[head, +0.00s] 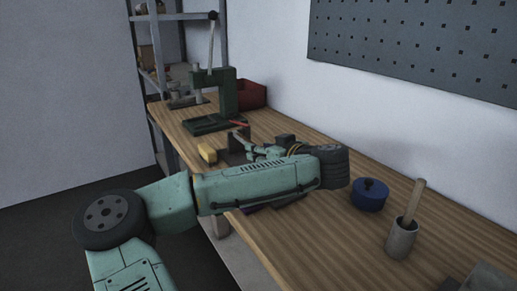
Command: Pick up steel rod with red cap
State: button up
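A small, thin red piece (239,124) shows just behind my gripper, by the front of the green press. It may be the red cap of the steel rod, but it is too small to be sure, and I cannot make out a steel shaft. My gripper (245,143) is over the workbench, pointing left and away, close to the red piece and a dark block. Its fingers are small and partly merged with the dark block, so I cannot tell whether they are open or hold anything.
The wooden workbench (315,236) carries a green press (226,92), a red bin (252,95) and a yellow block (207,154). A shelf rack (160,85) stands behind.

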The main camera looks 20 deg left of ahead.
jog(key=shift+c, duration=0.6)
grip_shut()
